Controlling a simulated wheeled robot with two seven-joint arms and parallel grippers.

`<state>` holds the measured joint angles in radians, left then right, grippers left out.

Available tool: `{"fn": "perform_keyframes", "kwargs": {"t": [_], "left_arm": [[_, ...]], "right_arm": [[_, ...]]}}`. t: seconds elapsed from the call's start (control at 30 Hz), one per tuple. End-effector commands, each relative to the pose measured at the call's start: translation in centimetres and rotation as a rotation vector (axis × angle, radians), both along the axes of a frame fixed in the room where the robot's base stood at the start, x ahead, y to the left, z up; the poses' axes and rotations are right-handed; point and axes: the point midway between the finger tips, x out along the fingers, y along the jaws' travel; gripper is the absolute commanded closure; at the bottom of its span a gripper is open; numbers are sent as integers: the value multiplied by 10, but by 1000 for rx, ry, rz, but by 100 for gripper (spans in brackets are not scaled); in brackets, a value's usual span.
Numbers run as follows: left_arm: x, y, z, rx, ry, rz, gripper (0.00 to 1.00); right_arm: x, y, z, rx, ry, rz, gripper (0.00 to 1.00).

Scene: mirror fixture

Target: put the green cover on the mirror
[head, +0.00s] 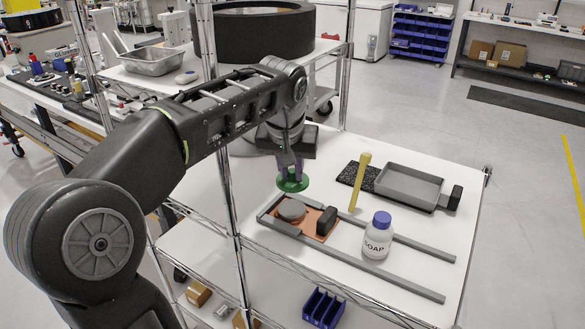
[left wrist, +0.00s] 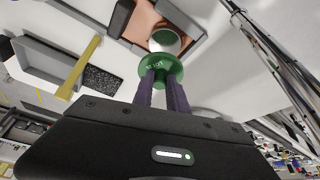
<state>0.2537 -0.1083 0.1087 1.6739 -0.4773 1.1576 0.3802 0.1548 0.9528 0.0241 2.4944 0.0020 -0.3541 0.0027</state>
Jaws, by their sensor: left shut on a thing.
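The green cover (head: 292,184) is a small round disc with a raised stem. My left gripper (head: 288,168) is shut on its stem and holds it above the table, close to the mirror. The mirror (head: 291,210) is a grey round disc on a copper-coloured plate (head: 312,231) between two grey rails. In the left wrist view the cover (left wrist: 158,68) shows at the purple fingertips (left wrist: 162,80), partly overlapping the mirror (left wrist: 165,41). The cover looks apart from the mirror, but the exact gap is hard to tell. My right gripper is not in view.
A black block (head: 327,222) stands on the plate beside the mirror. A white soap bottle (head: 377,240) with a blue cap stands by the rails. A yellow stick (head: 360,181), a black mat (head: 352,174) and a grey tray (head: 410,184) lie behind. A metal shelf post (head: 228,195) stands left.

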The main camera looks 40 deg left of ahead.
Motion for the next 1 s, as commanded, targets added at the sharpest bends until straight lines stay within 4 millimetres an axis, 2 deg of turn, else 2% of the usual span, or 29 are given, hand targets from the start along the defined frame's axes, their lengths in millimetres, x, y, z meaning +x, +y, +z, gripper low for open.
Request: {"fn": "perform_keyframes", "kwargs": {"t": [0.6, 0.8, 1.0], "left_arm": [[0, 0, -52, 0, 0, 0, 100], [0, 0, -62, 0, 0, 0, 100], [0, 0, -63, 0, 0, 0, 100]], "right_arm": [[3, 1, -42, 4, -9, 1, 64], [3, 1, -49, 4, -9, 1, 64], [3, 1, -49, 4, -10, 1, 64]]}}
